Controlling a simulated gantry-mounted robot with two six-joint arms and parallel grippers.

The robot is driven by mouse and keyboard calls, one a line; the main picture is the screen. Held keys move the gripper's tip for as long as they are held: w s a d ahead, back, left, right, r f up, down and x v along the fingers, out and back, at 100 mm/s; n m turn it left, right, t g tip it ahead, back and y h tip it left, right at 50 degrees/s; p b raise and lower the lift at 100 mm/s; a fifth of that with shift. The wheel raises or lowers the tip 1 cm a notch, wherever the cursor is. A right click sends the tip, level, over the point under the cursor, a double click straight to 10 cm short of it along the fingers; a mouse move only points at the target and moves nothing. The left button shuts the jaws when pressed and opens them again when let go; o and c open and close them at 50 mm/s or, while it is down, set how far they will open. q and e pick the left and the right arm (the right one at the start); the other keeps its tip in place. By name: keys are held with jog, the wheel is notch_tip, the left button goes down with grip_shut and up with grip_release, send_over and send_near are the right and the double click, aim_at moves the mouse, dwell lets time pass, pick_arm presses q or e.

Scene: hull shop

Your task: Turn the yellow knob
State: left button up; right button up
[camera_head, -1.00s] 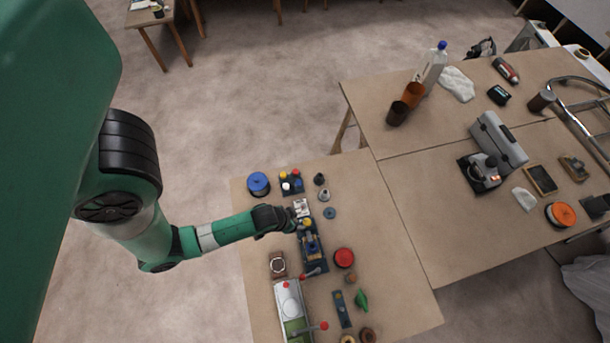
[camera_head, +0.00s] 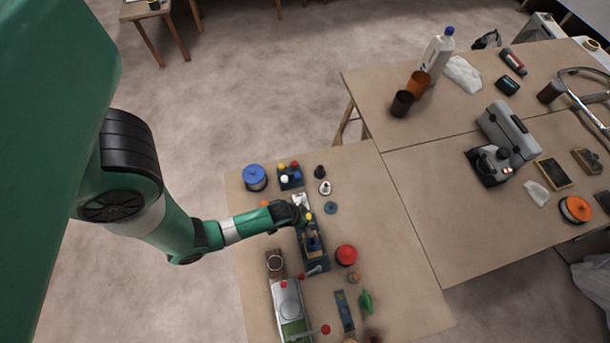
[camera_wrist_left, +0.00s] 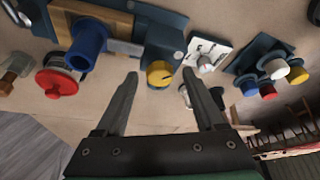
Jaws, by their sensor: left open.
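The yellow knob (camera_wrist_left: 159,74) sits on a dark base in the left wrist view, with a dark line across its face. In the head view the yellow knob (camera_head: 308,217) is a small spot just right of my left gripper. My left gripper (camera_wrist_left: 165,82) is open and empty, with its two fingers spread to either side of the knob in the picture. Whether the fingertips reach the knob's depth I cannot tell. In the head view my left gripper (camera_head: 298,216) is at the near table, partly hidden by its own wrist. My right gripper is not in view.
A blue cylinder (camera_wrist_left: 88,42) on the same dark board and a red knob (camera_wrist_left: 58,84) are left of the fingers in the wrist view. A white switch plate (camera_wrist_left: 207,52) and a board of coloured buttons (camera_wrist_left: 268,68) are right. A blue spool (camera_head: 255,177) stands near the table's far-left corner.

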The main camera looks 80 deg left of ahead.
pick_arm(q)
jog(key=shift+c, duration=0.2)
grip_shut()
jog(key=shift+s+r+m+h+p, duration=0.1)
jog(key=shift+m+h+p, duration=0.25)
jog(key=shift+m, duration=0.25)
jog(key=shift+a+m+h, duration=0.1)
jog(key=shift+m+h, duration=0.25)
jog(key=shift+m, duration=0.65)
jog(key=shift+o, duration=0.2)
grip_release()
